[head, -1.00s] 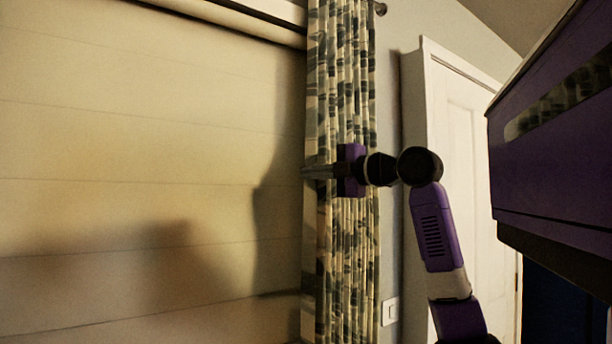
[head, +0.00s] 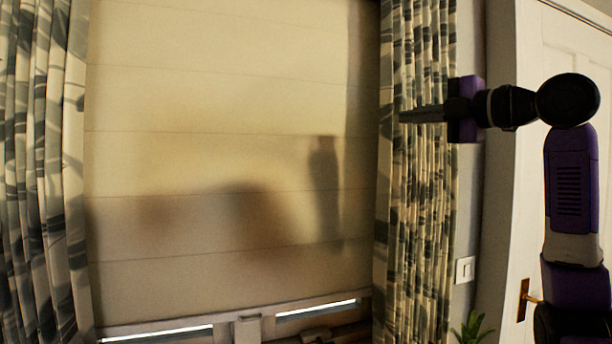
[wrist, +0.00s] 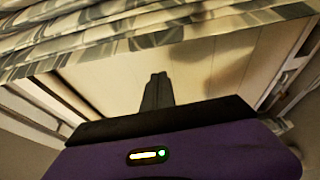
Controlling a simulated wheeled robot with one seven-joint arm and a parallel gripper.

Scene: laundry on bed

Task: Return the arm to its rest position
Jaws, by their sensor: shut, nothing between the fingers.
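My arm is purple and black and stands at the right of the head view. My gripper (head: 404,116) points left, held level in the air in front of the right curtain in the picture. Its thin dark fingers lie together and nothing is between them. In the wrist view the closed fingers (wrist: 157,90) stick out past the purple gripper body, with the pale blind behind them.
A pale window blind (head: 230,100) hangs between a left patterned curtain (head: 40,170) and a right one (head: 410,230). A white door (head: 555,50) with a brass handle (head: 524,300) is at the right. A green plant (head: 470,328) shows low down.

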